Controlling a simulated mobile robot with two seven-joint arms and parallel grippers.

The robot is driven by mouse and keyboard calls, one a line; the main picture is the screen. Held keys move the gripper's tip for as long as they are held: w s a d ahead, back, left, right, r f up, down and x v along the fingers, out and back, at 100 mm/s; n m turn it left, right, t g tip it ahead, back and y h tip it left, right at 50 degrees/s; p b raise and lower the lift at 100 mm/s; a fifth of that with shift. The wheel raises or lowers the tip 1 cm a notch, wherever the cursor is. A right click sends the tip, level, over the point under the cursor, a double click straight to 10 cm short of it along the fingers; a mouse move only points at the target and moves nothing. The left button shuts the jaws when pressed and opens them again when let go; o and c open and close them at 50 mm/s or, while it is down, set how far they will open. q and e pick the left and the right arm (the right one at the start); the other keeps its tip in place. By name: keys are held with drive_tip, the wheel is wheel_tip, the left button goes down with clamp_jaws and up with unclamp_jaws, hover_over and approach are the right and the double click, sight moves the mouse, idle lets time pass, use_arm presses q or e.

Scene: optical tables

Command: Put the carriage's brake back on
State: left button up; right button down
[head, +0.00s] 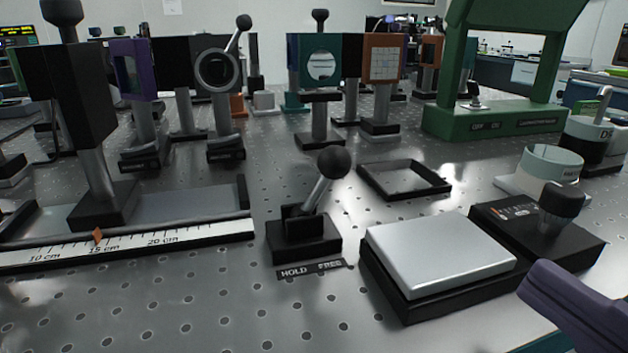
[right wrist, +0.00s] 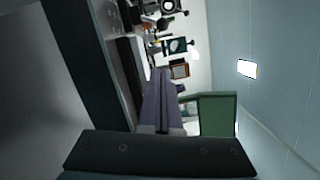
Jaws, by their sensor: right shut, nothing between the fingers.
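The brake lever (head: 317,190) has a black ball knob and a grey rod on a black base (head: 304,240). It leans to the right, over the FREE side of the HOLD/FREE label (head: 311,269). The carriage (head: 103,205) is a black foot with a grey post and a tall black block, on the rail at the left. Its orange pointer (head: 98,236) is near 15 cm on the scale (head: 170,240). My right gripper (head: 535,285) has purple fingers, is shut and empty, and is at the lower right, well away from the lever. It also shows in the right wrist view (right wrist: 160,75). My left gripper is not in view.
A black tray frame (head: 403,180) lies behind. Optics on posts and a green frame (head: 490,120) stand farther back. The front table surface is clear.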

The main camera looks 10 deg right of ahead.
drive_tip(key=p, duration=0.2)
approach(351, 162)
drive_tip(key=w, duration=0.1)
drive_tip(key=w+d, duration=0.1)
drive_tip(key=w, duration=0.1)
drive_tip(key=w+d+f, duration=0.1)
drive_tip(key=w, duration=0.1)
drive_tip(key=shift+w+d, duration=0.1)
drive_tip(key=shift+d, duration=0.1)
drive_tip(key=shift+w+a+r+p, duration=0.1)
drive_tip(key=shift+w+a+p, duration=0.2)
drive_tip(key=shift+a, duration=0.2)
drive_tip(key=shift+w+a+r+p, duration=0.2)
drive_tip(key=shift+a+p, duration=0.15)
drive_tip(key=shift+a, duration=0.15)
drive_tip(key=shift+w+a, duration=0.3)
drive_tip(key=shift+a, duration=0.25)
drive_tip(key=shift+a+r+n+p, duration=0.2)
drive_tip(key=shift+n+p, duration=0.2)
drive_tip(key=shift+p, duration=0.4)
